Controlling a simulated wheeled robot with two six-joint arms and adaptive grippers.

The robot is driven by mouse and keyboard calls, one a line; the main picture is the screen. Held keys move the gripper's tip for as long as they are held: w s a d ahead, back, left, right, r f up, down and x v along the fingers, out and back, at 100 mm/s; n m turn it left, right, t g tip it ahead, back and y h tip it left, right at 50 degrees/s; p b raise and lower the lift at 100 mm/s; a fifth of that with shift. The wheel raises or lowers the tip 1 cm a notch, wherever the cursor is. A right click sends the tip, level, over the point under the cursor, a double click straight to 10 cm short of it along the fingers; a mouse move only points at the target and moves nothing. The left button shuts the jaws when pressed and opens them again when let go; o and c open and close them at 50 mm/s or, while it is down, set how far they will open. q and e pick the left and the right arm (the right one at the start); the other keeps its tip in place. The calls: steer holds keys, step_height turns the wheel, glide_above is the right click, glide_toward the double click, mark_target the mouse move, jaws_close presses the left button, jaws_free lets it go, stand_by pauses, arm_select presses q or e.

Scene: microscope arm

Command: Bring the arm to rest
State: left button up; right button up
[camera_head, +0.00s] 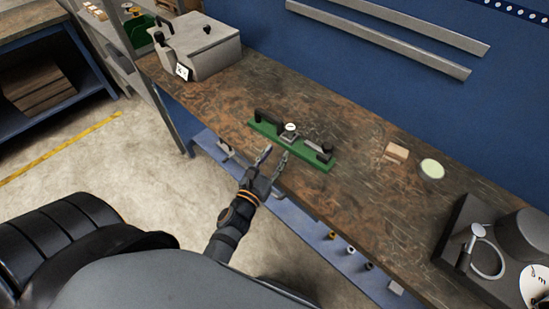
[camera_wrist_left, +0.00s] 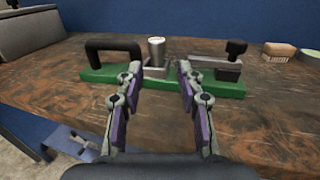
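My left gripper (camera_head: 273,157) is open, with nothing between its fingers. It is at the front edge of the workbench, just in front of a green fixture plate (camera_head: 318,162). In the left wrist view the open gripper (camera_wrist_left: 159,78) points at the plate (camera_wrist_left: 100,76), which carries a black handle (camera_wrist_left: 112,44), a silver cylinder (camera_wrist_left: 157,50) and a metal clamp with a black knob (camera_wrist_left: 235,48). The fingertips overlap the plate's edge in that view; I cannot tell whether they touch it. My right gripper is not in view.
A grey box (camera_head: 205,50) stands at the bench's back left. A wooden block (camera_head: 396,152) and a pale green round dish (camera_head: 432,168) lie right of the plate. Dark equipment with a metal ring (camera_head: 488,260) stands at the far right. A blue shelf (camera_head: 300,225) runs below the bench.

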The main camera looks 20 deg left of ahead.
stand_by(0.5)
arm_select(q)
steer(key=s+a+f+n+g+y, duration=0.1)
steer(key=a+f+n+g+y, duration=0.3)
steer(key=n, duration=0.6)
steer(key=s+a+r+n+g+y, duration=0.1)
steer(key=s+a+n+g, duration=0.1)
steer(key=a+n, duration=0.6)
steer(key=s+d+f+n+g+h, duration=0.2)
steer(key=s+d+n+g, duration=0.15)
steer(key=s+n, duration=0.4)
steer(key=s+d+f+n+g+h, duration=0.15)
steer(key=s+n+g, duration=0.3)
steer(key=n, duration=0.65)
step_height(320, 180, down, 24)
steer(key=s+a+g, duration=0.1)
steer(key=a+g, duration=0.1)
steer(key=s+a+f, duration=0.1)
steer(key=s+f, duration=1.7)
steer(key=s, duration=0.1)
steer(key=shift+s+f+g, duration=0.35)
steer(key=shift+g, duration=0.05)
